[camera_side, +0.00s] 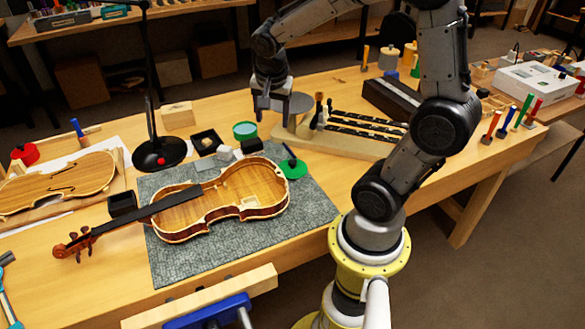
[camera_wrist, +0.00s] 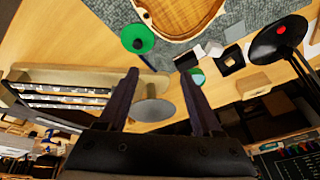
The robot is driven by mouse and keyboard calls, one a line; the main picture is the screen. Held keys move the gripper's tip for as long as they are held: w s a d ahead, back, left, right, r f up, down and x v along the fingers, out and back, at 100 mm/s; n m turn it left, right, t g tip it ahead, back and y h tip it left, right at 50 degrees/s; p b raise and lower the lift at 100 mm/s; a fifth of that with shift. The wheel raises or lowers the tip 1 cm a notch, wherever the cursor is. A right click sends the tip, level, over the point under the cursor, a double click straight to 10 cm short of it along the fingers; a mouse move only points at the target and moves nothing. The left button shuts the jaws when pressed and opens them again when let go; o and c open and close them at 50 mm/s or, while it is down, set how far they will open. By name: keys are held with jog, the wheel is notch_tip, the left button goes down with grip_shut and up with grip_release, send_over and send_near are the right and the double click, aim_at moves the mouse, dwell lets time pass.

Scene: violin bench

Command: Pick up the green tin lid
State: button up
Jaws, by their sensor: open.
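Two green round things show. A flat green disc (camera_side: 292,169) with a dark upright piece on it lies at the right edge of the grey mat, beside the violin; it also shows at the top of the wrist view (camera_wrist: 138,39). A small round tin with a green top (camera_side: 245,130) stands on the wood behind the mat, partly hidden by a finger in the wrist view (camera_wrist: 197,76). I cannot tell for sure which is the tin lid. My gripper (camera_side: 270,117) is open and empty, above the bench behind both; its fingers point down and also show in the wrist view (camera_wrist: 160,76).
A grey round disc (camera_side: 298,103) stands just right of my gripper, by a wooden rack (camera_side: 345,143) with dark strips. The open violin body (camera_side: 235,195) lies on the mat (camera_side: 205,255). A black lamp (camera_side: 158,153) and small boxes (camera_side: 206,141) stand to the left.

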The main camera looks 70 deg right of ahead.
jog(key=m+g, duration=0.1)
jog(key=g, duration=0.1)
send_near(292, 161)
jog(key=x, duration=0.8)
jog(key=shift+s+d+f, duration=0.1)
jog(key=shift+d+f, duration=0.1)
jog(key=shift+f, duration=0.1)
grip_shut()
